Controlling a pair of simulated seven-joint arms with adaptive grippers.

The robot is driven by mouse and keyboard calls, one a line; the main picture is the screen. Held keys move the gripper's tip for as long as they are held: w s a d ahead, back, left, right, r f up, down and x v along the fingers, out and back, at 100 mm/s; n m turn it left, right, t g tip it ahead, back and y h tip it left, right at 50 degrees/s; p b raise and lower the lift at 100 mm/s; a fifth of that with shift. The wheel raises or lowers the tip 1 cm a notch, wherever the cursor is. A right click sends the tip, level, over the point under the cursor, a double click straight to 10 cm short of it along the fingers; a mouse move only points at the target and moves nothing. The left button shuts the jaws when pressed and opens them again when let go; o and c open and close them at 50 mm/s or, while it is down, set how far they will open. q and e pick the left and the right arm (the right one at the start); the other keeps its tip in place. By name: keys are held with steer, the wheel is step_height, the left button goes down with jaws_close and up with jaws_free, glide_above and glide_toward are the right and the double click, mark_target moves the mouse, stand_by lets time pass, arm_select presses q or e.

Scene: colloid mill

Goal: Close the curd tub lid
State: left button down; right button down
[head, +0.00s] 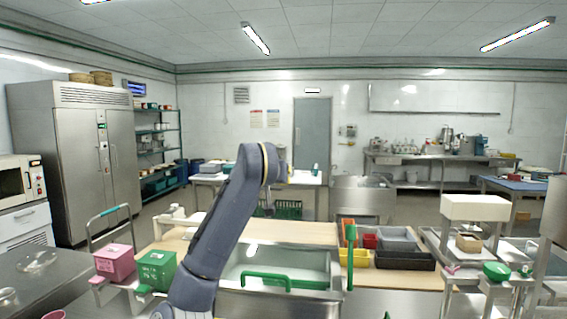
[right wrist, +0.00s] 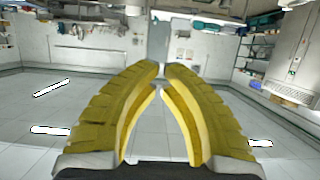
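The curd tub appears to be the wide steel-sided basin (head: 245,282) with a pale inside, low in the middle of the head view. A green handle (head: 291,282) spans its near side, and a green upright bar stands at its right end. I cannot tell which part is the lid. My left arm rises in front of the tub's left side and bends high; its gripper (head: 269,209) seems to hang small beyond the elbow, fingers unclear. My right gripper (right wrist: 161,70) shows only in the right wrist view, yellow fingertips together and nothing between them.
A pink box (head: 114,262) and a green box (head: 156,269) stand left of my arm. A yellow bin (head: 354,258) and a dark tray (head: 404,260) lie right of the tub. A white-topped stand (head: 475,208) is further right.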

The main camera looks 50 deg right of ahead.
steer(key=w+d+r+g+y, duration=0.2)
steer(key=w+d, duration=0.4)
steer(key=d, duration=0.4)
steer(key=shift+r+y, duration=0.45)
steer(key=shift+y, duration=0.45)
